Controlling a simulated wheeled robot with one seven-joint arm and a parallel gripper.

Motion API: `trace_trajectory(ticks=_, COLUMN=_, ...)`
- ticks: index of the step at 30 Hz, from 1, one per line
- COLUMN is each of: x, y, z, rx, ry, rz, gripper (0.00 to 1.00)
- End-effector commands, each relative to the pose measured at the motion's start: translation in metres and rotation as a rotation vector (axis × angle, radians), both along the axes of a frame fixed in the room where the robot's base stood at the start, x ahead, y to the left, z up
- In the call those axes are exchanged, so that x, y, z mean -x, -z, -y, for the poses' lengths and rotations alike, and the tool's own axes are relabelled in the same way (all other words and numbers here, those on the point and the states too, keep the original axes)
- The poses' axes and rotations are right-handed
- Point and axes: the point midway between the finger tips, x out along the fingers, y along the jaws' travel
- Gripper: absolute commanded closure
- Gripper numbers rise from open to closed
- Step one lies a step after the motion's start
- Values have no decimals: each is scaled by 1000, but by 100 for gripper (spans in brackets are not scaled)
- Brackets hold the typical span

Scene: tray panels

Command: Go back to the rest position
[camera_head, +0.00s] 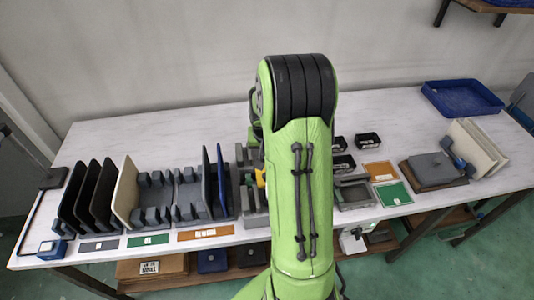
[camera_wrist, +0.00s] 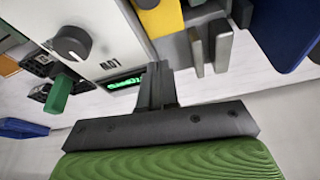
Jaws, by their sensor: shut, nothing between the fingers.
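My gripper (camera_wrist: 157,72) shows in the wrist view with its dark fingers together and nothing between them. In the head view my green arm covers the middle of the table and hides the gripper. In the wrist view the fingertips are in front of a white box with a grey knob (camera_wrist: 72,43) and a lit green display (camera_wrist: 124,82). I cannot tell whether they touch it. A yellow block (camera_wrist: 160,15) is above the fingertips.
A blue tray (camera_head: 462,99) and pale panels (camera_head: 480,148) are at right. Small black bins (camera_head: 368,141) stand right of my arm.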

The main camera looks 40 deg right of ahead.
Motion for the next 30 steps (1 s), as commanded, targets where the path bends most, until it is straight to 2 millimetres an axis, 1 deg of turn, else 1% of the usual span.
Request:
trace_trajectory(ticks=1, x=2, y=-16, z=-3, rx=3, ry=-3, rz=5, gripper=100)
trace_trajectory(ticks=3, x=6, y=-31, z=-7, rx=3, ry=-3, rz=6, gripper=100)
trace_trajectory(ticks=6, x=11, y=-51, z=-11, rx=3, ry=-2, rz=7, gripper=100)
trace_trajectory(ticks=9, x=15, y=-65, z=-15, rx=3, ry=-2, rz=5, gripper=100)
trace_trajectory(ticks=12, x=17, y=-71, z=-17, rx=3, ry=-3, rz=4, gripper=100)
trace_trajectory(ticks=20, x=17, y=-72, z=-17, rx=3, ry=-3, rz=4, gripper=100)
trace_trajectory(ticks=22, x=17, y=-79, z=-25, rx=6, ry=-21, rz=9, gripper=100)
trace_trajectory(ticks=23, x=18, y=-86, z=-32, rx=9, ry=-39, rz=14, gripper=100)
trace_trajectory(ticks=26, x=28, y=-122, z=-80, rx=25, ry=-156, rz=37, gripper=100)
trace_trajectory(ticks=27, x=38, y=-138, z=-105, rx=30, ry=-218, rz=48, gripper=100)
trace_trajectory(ticks=29, x=57, y=-158, z=-141, rx=37, ry=-316, rz=63, gripper=100)
trace_trajectory(ticks=30, x=73, y=-168, z=-163, rx=39, ry=-379, rz=73, gripper=100)
